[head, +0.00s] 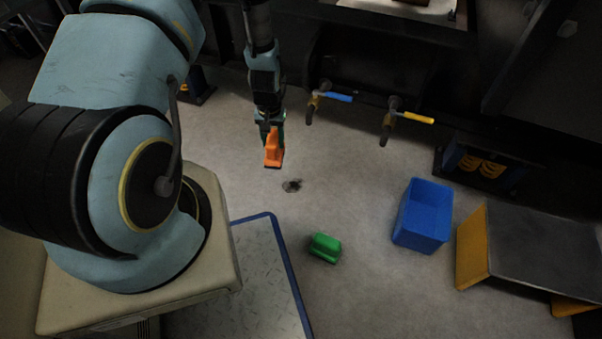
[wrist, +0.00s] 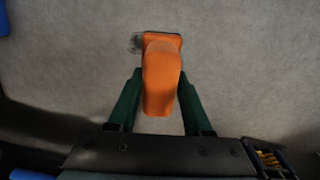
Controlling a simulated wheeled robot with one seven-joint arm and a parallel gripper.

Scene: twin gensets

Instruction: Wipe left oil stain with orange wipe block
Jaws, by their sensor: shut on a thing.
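My gripper (head: 271,135) points down in the head view and is shut on the orange wipe block (head: 273,152). In the wrist view the gripper's green fingers (wrist: 155,105) stand on both sides of the orange block (wrist: 162,75). The block has a dark underside and appears to be held above the floor; the exact gap is unclear. A dark oil stain (head: 292,185) lies on the grey floor just below and right of the block in the head view. In the wrist view a dark patch (wrist: 136,43) shows at the block's upper left edge, partly hidden by it.
A green block (head: 325,248) lies on the floor, with a blue bin (head: 424,214) to its right. Two valves with a blue handle (head: 336,97) and a yellow handle (head: 418,118) jut out behind. A yellow-sided dark-topped platform (head: 530,245) stands at right. Floor around the stain is clear.

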